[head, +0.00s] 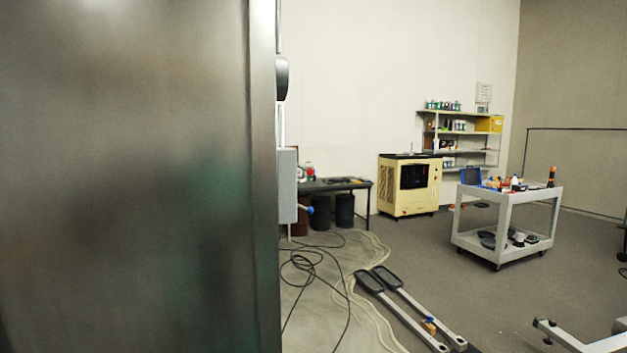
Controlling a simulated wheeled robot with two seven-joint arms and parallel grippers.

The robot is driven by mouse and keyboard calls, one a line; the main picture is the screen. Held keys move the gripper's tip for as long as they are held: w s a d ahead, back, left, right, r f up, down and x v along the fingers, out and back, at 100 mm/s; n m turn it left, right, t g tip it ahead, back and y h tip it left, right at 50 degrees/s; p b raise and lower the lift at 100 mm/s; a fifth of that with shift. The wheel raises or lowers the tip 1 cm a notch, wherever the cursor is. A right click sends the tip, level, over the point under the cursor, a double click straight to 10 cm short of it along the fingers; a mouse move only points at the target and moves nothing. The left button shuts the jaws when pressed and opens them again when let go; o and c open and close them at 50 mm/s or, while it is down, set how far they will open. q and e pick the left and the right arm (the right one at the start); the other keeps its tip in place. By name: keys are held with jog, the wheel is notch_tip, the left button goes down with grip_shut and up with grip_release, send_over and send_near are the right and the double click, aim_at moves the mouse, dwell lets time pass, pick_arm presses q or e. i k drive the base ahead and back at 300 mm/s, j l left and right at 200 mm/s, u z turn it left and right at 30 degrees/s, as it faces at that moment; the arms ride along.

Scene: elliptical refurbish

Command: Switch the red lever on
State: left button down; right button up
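A grey box (287,186) is mounted just past the edge of the large metal panel, seen nearly edge-on. A blue knob (308,209) sticks out from its lower right side. A small red round thing (311,171) shows just right of the box; I cannot tell whether it is the red lever's end or an item on the table behind. Neither of my grippers is in view.
A large dark metal panel (130,180) fills the left, very close. A dark table (338,184), cream cabinet (410,187), shelves (460,133) and grey cart (507,211) stand farther back.

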aim_at(310, 171)
jog(key=i+l, duration=0.2)
jog(key=l, duration=0.2)
jog(key=i+l, duration=0.2)
jog(key=l, duration=0.2)
jog(key=i+l, duration=0.25)
jog(key=l, duration=0.15)
jog(key=i+l, duration=0.2)
jog(key=l, duration=0.2)
jog(key=i+l+z, duration=0.1)
jog(key=l, duration=0.3)
jog(key=i, duration=0.1)
